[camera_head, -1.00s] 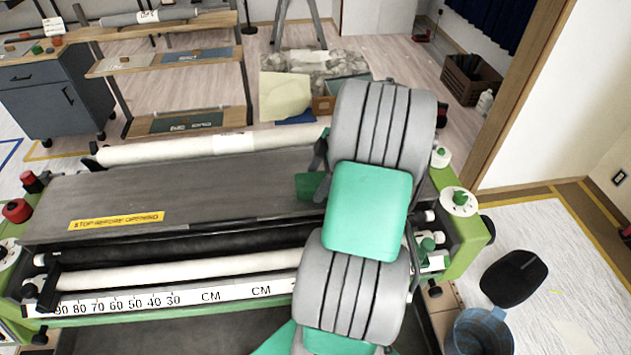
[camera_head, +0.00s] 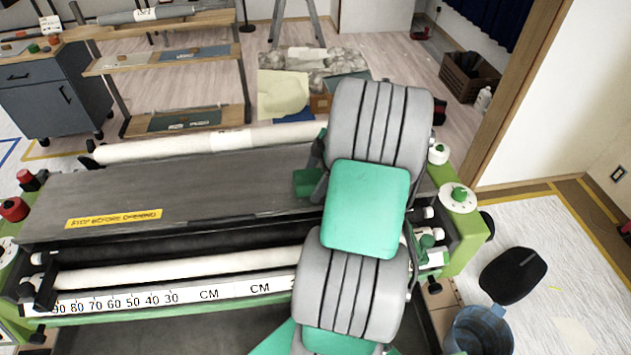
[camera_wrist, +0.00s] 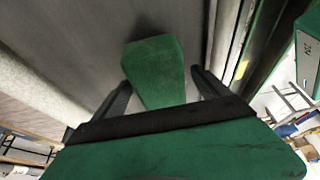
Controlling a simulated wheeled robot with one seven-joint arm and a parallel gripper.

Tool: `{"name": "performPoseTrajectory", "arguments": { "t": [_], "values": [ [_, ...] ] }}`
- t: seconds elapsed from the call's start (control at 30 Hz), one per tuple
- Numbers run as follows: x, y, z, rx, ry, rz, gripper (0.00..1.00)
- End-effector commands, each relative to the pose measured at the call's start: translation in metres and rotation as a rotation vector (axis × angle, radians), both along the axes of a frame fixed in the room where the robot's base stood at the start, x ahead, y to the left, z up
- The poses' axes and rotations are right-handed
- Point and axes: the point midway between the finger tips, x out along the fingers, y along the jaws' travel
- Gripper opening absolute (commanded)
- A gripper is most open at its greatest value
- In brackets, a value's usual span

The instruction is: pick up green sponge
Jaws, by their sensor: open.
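The green sponge (camera_wrist: 153,68) lies on the dark grey top of the pasting machine (camera_head: 170,185). In the wrist view it is a dark green block between the two black fingers of my gripper (camera_wrist: 160,92).
White rollers (camera_head: 190,270) and a ruler strip (camera_head: 200,295) run along the machine's front. A green-white knob (camera_head: 459,197) stands at its right end. A blue bucket (camera_head: 479,330) and a black object (camera_head: 513,275) are on the floor at right. The machine's top left of the sponge is clear.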

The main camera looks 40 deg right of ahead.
Motion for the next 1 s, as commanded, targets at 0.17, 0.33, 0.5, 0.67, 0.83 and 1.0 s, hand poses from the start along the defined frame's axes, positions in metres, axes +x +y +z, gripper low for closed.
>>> {"name": "performPoseTrajectory", "arguments": {
  "t": [0.17,0.33,0.5,0.67,0.83,1.0],
  "values": [
    [0.0,0.0,0.0003,0.0,0.0,0.0,0.82],
    [0.0,0.0,0.0002,0.0,0.0,0.0,0.68],
    [0.0001,0.0002,0.0002,0.0,0.0,0.001,0.54],
    [0.0,0.0002,0.0002,0.0,0.0,0.001,0.41],
    [-0.0001,0.0001,0.0001,0.0,0.0,0.0,0.27],
    [-0.0002,-0.0001,0.0001,0.0,0.0,0.0,0.2]
  ]
}}
